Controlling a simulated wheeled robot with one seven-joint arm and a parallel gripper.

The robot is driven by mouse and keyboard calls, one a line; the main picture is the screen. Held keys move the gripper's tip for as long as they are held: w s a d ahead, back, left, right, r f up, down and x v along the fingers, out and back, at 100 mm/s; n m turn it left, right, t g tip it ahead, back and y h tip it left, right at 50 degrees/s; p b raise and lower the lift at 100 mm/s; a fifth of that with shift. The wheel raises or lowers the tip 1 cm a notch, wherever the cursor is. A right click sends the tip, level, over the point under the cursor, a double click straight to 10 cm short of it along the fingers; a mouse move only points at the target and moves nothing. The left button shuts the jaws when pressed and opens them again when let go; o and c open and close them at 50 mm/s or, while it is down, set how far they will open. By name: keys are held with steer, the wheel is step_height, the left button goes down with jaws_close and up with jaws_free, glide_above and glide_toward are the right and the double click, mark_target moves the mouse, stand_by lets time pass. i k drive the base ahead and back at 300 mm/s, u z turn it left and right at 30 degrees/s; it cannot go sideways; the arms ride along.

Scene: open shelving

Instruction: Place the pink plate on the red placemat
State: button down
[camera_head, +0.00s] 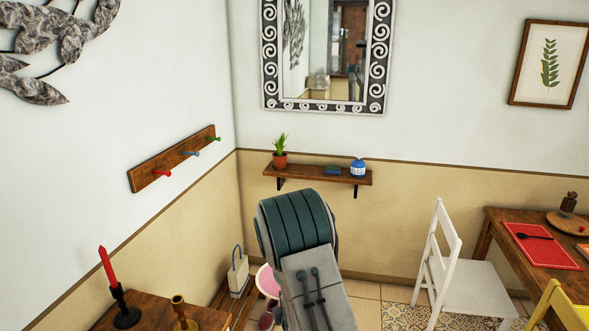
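The red placemat (548,256) lies on the wooden table at the right, with a dark spoon (535,237) on it. A round pink thing (267,281), which looks like the pink plate, shows low in the middle, partly covered by my arm. I cannot tell what it rests on or whether my gripper holds it. My arm's grey and dark green links fill the lower middle, and my gripper's fingers are not visible.
A white chair (466,285) stands left of the table (494,230), and a yellow chair (567,312) is at the lower right. A round wooden board (570,228) sits behind the placemat. A wooden surface (153,308) with candle holders is at lower left. Tiled floor lies between.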

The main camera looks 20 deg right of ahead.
mark_target(540, 252)
steer(key=z, duration=0.2)
steer(key=i, duration=1.4)
steer(key=z, duration=0.85)
steer(key=i, duration=1.15)
steer(key=z, duration=1.45)
steer(key=i, duration=1.15)
steer(key=z, duration=0.65)
